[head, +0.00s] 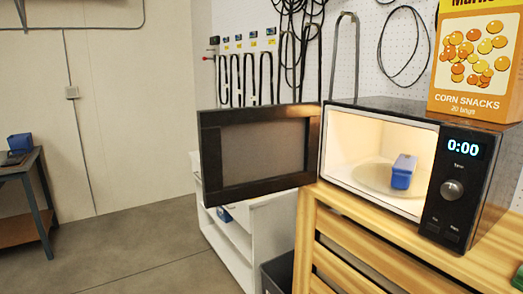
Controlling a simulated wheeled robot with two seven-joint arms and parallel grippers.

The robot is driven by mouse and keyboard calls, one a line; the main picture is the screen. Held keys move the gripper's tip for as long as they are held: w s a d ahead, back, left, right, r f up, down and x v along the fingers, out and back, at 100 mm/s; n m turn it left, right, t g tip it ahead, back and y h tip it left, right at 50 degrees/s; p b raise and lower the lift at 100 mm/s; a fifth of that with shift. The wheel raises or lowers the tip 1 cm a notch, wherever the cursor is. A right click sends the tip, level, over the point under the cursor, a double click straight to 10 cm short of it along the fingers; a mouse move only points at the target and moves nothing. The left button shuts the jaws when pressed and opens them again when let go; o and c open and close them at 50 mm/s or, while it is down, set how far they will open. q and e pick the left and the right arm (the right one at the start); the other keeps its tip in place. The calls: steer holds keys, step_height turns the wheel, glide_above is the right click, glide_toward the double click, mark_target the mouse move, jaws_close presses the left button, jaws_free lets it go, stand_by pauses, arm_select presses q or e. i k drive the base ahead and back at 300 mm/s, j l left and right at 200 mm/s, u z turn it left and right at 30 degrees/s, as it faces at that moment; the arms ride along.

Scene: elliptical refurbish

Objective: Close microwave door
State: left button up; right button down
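The black microwave (480,145) stands on a wooden slatted cabinet at the right of the head view. Its door (262,152) is wide open, swung out to the left from the hinge at the left side of the opening. The lit inside shows a round turntable (368,179) with a small blue box (403,171) on it. The control panel at the right of the opening has a display reading 0:00 and a knob (452,190). Neither of my grippers shows in this view.
A corn snacks box (476,60) stands on top of the microwave. The wooden cabinet (345,235) is below it. A white shelf unit (232,240) stands behind the door, and a dark bin (278,272) is beside the cabinet. The floor (130,245) at left is clear.

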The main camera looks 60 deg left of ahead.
mark_target(246, 153)
steer(key=j, duration=0.6)
steer(key=k+j+z, duration=0.1)
steer(key=j, duration=1.1)
steer(key=k+j, duration=0.1)
steer(key=j, duration=0.5)
steer(key=j+z, duration=0.1)
steer(key=j, duration=0.5)
steer(key=k+j, duration=0.15)
steer(key=j, duration=0.45)
steer(key=k+j+z, duration=0.1)
steer(key=j, duration=0.5)
